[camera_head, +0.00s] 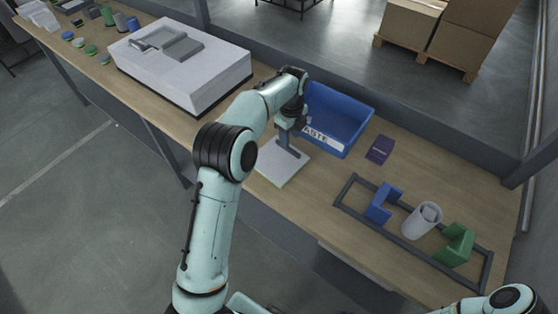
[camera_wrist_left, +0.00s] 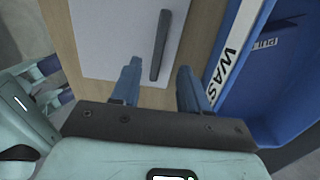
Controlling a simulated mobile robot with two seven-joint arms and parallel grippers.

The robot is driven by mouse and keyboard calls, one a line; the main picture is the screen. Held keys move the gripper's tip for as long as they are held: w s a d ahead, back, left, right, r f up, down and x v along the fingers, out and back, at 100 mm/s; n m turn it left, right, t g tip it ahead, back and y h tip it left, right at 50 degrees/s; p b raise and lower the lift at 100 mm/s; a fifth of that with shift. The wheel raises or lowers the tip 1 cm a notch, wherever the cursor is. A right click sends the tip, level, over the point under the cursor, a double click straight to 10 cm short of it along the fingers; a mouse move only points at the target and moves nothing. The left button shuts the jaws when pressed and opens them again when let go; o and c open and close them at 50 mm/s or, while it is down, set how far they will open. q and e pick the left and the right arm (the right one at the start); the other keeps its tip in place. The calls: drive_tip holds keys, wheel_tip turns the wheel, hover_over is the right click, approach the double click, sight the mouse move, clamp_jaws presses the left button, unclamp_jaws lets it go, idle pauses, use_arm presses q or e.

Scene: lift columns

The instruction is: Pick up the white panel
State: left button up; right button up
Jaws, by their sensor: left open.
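The white panel (camera_head: 272,168) lies flat on the wooden bench, with a dark grey bar handle (camera_wrist_left: 161,45) on top. It also shows in the left wrist view (camera_wrist_left: 110,30). My left gripper (camera_head: 288,128) is above the panel, pointing down. In the left wrist view its two blue-grey fingers (camera_wrist_left: 157,75) are apart and empty, with the near end of the handle showing between their tips. I cannot tell how far above the handle they are. Part of the panel is hidden by my left arm. My right gripper is out of view.
A blue bin (camera_head: 340,112) with a white label stands right beside the panel. A large white box-like machine (camera_head: 190,65) stands to the left. A purple box (camera_head: 380,149) and a dark frame (camera_head: 345,189) around blue, white and green parts lie to the right.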

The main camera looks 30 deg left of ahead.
sight(278, 159)
use_arm(q)
drive_tip(key=f, duration=0.4)
drive_tip(key=shift+s+a+f, duration=0.15)
drive_tip(key=shift+a+f, duration=0.05)
drive_tip(key=shift+f, duration=0.2)
clamp_jaws()
drive_tip(key=shift+r, duration=0.1)
